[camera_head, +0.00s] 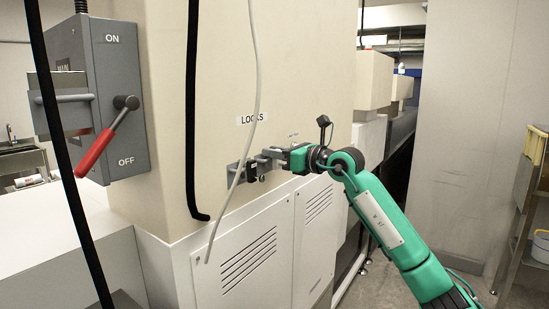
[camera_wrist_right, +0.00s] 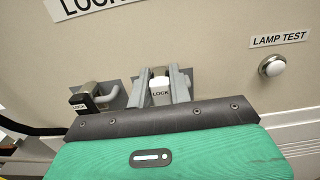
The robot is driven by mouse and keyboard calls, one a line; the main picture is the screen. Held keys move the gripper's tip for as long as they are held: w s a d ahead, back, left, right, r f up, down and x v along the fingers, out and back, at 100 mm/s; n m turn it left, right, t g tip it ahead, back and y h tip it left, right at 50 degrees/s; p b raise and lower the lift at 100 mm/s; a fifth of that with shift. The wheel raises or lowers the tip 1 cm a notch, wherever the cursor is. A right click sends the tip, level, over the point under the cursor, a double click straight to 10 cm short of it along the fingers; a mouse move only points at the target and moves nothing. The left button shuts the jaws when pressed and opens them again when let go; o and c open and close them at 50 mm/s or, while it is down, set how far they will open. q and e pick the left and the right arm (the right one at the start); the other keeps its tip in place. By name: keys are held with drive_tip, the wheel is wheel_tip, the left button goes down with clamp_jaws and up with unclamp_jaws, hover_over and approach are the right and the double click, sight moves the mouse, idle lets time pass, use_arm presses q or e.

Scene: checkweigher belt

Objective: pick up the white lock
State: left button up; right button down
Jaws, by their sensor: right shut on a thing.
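The white lock (camera_wrist_right: 160,86) shows in the right wrist view between the two grey fingers of my right gripper (camera_wrist_right: 163,82). Its body, marked LOCK, is at a grey plate on the cream panel; the fingers partly cover it. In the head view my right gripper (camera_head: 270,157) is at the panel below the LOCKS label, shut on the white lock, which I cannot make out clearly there. My left gripper is not in view.
A black lock (camera_wrist_right: 86,101) hangs from a shackle just left of the white one. A round LAMP TEST button (camera_wrist_right: 272,66) is to the right. A grey switch box (camera_head: 118,105) with a red-handled lever (camera_head: 97,150) and dangling cables (camera_head: 191,110) are at left.

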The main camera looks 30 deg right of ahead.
sight(264, 128)
drive_tip(key=shift+s+r+b, duration=0.1)
drive_tip(key=shift+r+b, duration=0.85)
drive_tip(key=shift+r, duration=2.05)
drive_tip(key=shift+s+d+r, duration=0.15)
drive_tip(key=shift+r, duration=0.1)
drive_tip(key=b+v, duration=0.8)
drive_tip(key=v, duration=1.1)
drive_tip(key=shift+b, duration=0.4)
drive_tip(key=shift+s, duration=0.1)
drive_tip(key=shift+s+d, duration=0.1)
drive_tip(key=shift+s, duration=0.05)
